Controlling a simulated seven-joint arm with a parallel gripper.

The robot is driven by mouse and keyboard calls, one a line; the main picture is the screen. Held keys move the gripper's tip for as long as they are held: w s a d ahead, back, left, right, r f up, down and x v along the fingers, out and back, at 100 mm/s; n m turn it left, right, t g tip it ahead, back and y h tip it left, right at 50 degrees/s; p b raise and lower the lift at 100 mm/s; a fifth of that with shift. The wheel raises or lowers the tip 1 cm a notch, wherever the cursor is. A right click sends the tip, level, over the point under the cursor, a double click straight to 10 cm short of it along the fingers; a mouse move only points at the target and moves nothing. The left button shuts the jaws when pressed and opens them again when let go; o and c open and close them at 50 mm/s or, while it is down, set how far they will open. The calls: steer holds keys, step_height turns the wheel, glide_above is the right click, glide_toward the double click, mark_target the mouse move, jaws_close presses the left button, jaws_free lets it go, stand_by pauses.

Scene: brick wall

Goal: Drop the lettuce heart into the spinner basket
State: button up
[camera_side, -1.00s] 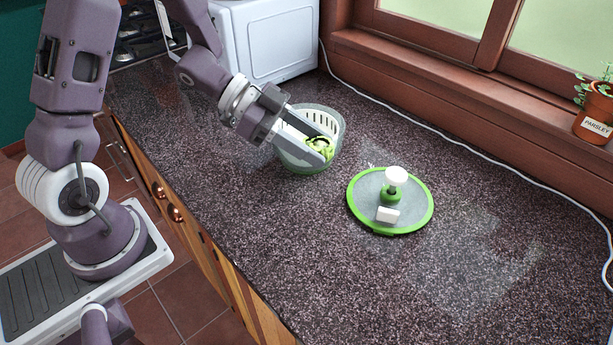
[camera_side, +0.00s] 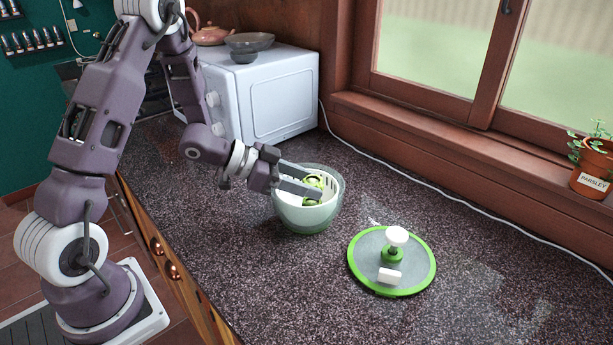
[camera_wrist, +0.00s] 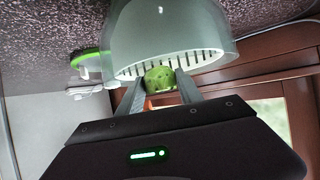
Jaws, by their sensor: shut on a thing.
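The lettuce heart (camera_side: 313,181) is a small green piece held between the two fingers of my gripper (camera_side: 312,189). The fingers are shut on it, and it also shows between them in the wrist view (camera_wrist: 160,78). The spinner basket (camera_side: 331,188) is white and slotted and sits inside a pale grey-green bowl (camera_side: 306,219) on the counter. My gripper reaches in from the left, nearly level, with the lettuce at the basket's mouth. The basket's slotted wall (camera_wrist: 190,62) shows just beyond the lettuce in the wrist view. I cannot tell whether the lettuce touches the basket.
The green-rimmed spinner lid (camera_side: 366,278) with a white knob lies on the counter right of the bowl. A white microwave (camera_side: 275,100) stands behind. The front-right counter is clear.

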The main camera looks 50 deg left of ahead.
steer(key=o, duration=1.4)
steer(key=shift+o, duration=0.2)
